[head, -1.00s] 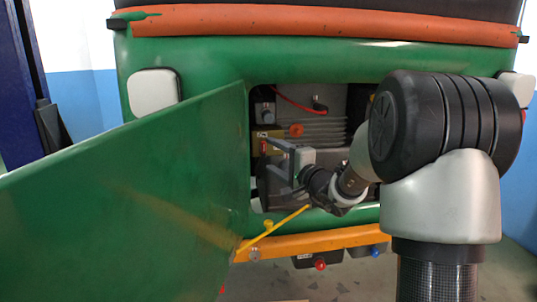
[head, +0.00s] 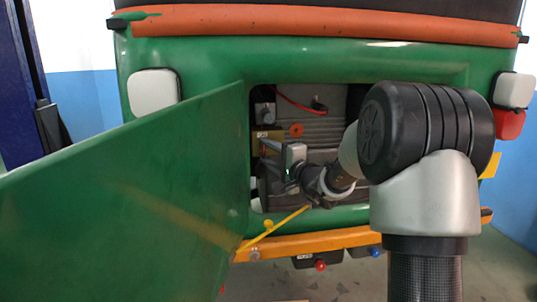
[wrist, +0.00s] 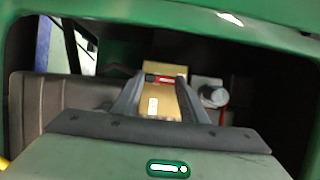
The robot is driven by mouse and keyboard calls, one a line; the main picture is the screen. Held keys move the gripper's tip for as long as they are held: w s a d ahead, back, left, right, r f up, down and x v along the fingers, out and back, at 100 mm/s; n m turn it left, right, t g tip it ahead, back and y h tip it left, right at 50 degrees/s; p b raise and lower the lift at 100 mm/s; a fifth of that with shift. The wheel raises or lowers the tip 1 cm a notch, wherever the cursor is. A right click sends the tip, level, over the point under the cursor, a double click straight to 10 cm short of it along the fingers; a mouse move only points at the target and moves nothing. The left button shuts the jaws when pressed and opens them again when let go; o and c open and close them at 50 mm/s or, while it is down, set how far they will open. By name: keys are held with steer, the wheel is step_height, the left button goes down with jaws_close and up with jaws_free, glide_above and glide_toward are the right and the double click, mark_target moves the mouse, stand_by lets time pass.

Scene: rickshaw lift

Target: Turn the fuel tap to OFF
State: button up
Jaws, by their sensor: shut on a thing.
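The fuel tap (wrist: 165,79) shows in the wrist view as a small red and pale part by a tan plate (wrist: 165,68), inside the open engine bay. The tan plate also shows in the head view (head: 261,135). My gripper (wrist: 160,84) reaches into the bay with its two dark fingers close together on either side of the tap, shut on it. In the head view my gripper (head: 267,147) points left, just below the plate. The fingers partly hide the tap, and I cannot read its position.
A green door (head: 120,190) stands open at left, beside a yellow stay rod (head: 275,231). The green body panel (head: 300,63) frames the narrow opening. An orange-red round part (head: 296,130) and a red cable (head: 290,98) are above my gripper. An orange bumper (head: 330,240) runs below.

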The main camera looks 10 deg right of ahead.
steer(key=shift+f+b, duration=0.2)
steer(key=shift+b, duration=0.3)
steer(key=shift+f+m+t+b, duration=0.25)
steer(key=shift+m+b, duration=0.45)
steer(key=shift+b, duration=0.35)
steer(key=m+t+h+p, duration=0.1)
steer(key=m+h+p, duration=0.1)
steer(key=m, duration=0.4)
steer(key=m+t+h+p, duration=0.2)
steer(key=m, duration=0.4)
steer(key=m+t+h+p, duration=0.1)
steer(key=m+t+p, duration=0.1)
steer(key=m, duration=0.4)
steer(key=shift+a+f+m+h+p, duration=0.15)
steer(key=shift+f+m+h+p, duration=0.1)
steer(key=shift+m+h+p, duration=0.25)
steer(key=shift+f, duration=0.1)
steer(key=o, duration=1)
